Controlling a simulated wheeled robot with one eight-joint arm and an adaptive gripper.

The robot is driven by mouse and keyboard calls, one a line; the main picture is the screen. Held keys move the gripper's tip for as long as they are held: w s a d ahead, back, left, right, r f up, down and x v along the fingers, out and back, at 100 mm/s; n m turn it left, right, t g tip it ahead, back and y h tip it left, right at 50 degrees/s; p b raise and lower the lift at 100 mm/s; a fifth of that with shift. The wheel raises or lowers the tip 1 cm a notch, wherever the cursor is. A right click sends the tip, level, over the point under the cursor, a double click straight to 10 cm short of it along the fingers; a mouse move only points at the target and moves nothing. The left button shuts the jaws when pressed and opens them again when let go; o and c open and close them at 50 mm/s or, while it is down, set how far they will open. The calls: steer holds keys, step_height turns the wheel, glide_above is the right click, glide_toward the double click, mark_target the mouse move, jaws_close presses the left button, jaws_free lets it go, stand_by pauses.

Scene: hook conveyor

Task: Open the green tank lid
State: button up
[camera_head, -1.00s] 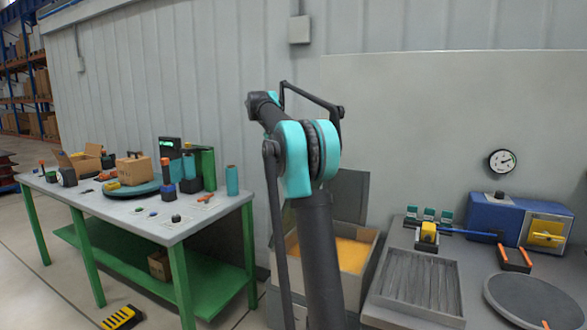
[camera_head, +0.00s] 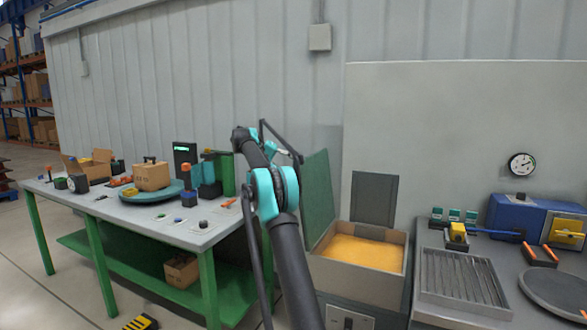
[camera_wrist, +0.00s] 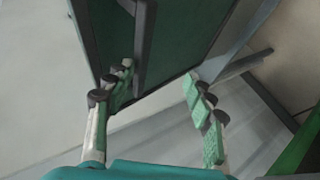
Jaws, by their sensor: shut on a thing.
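The green tank lid (camera_head: 318,198) stands steeply raised at the left side of the open tank (camera_head: 388,288) in the head view. Orange-yellow material (camera_head: 362,251) shows inside the tank. In the wrist view the lid is a dark green panel (camera_wrist: 190,35) with a dark bar (camera_wrist: 146,45) across it. My gripper (camera_wrist: 160,82) is at the panel's lower edge, with fingers on either side, and is shut on the lid. The exact contact is hard to see. My arm hides the gripper in the head view.
A grey panel (camera_head: 375,198) stands upright behind the tank. A green-legged table (camera_head: 170,232) with a turntable and small items is at the left. A bench (camera_head: 440,312) with a ribbed tray (camera_head: 462,280) and a blue machine (camera_head: 517,214) is at the right.

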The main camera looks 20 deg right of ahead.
steer(key=shift+a+f, duration=0.1)
steer(key=shift+f, duration=0.45)
steer(key=o, duration=1.1)
steer(key=shift+c, duration=0.5)
